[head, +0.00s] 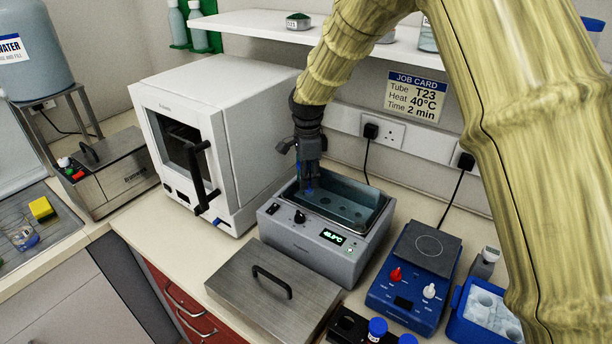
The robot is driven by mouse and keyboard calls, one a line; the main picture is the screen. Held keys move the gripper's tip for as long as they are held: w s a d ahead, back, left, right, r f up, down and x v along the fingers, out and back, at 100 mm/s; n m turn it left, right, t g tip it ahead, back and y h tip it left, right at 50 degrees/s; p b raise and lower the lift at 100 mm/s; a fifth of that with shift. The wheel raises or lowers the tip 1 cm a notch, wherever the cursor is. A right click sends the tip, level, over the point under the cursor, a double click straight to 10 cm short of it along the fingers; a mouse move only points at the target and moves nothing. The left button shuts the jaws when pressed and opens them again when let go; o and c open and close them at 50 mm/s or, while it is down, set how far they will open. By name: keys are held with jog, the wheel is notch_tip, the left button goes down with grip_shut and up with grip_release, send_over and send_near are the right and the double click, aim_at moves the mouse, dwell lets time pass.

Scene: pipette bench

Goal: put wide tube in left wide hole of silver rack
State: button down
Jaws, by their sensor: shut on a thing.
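My gripper (309,178) points down into the left part of the open grey water bath (315,255). It is shut on the wide tube, of which only small blue bits show between and below the fingers. The tube's body is hidden, and I cannot tell whether it is in a hole. Inside the bath, a rack plate (333,208) with several round dark holes shows to the right of my gripper. The plate's left end and the left wide hole are hidden behind my gripper.
The bath's metal lid (272,288) lies in front of it. A white oven (215,140) stands close on the left, a blue hotplate stirrer (415,275) on the right. Blue-capped tubes (377,328) stand at the front. A shelf (270,28) and job card (415,97) are behind.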

jog(key=shift+s+d+f, duration=0.1)
jog(key=shift+d+f, duration=0.05)
jog(key=shift+f, duration=0.4)
jog(key=shift+s+d+f, duration=0.1)
jog(key=shift+d+f, duration=0.05)
jog(key=shift+f, duration=0.35)
jog(key=c, duration=1.7)
grip_release()
jog(key=o, duration=0.6)
jog(key=shift+w+d+f, duration=0.15)
jog(key=shift+w+d, duration=0.1)
jog(key=shift+w, duration=0.05)
jog(key=shift+c, duration=0.2)
jog(key=shift+a+r, duration=0.35)
jog(key=shift+w+r, duration=0.1)
jog(key=shift+r, duration=3.6)
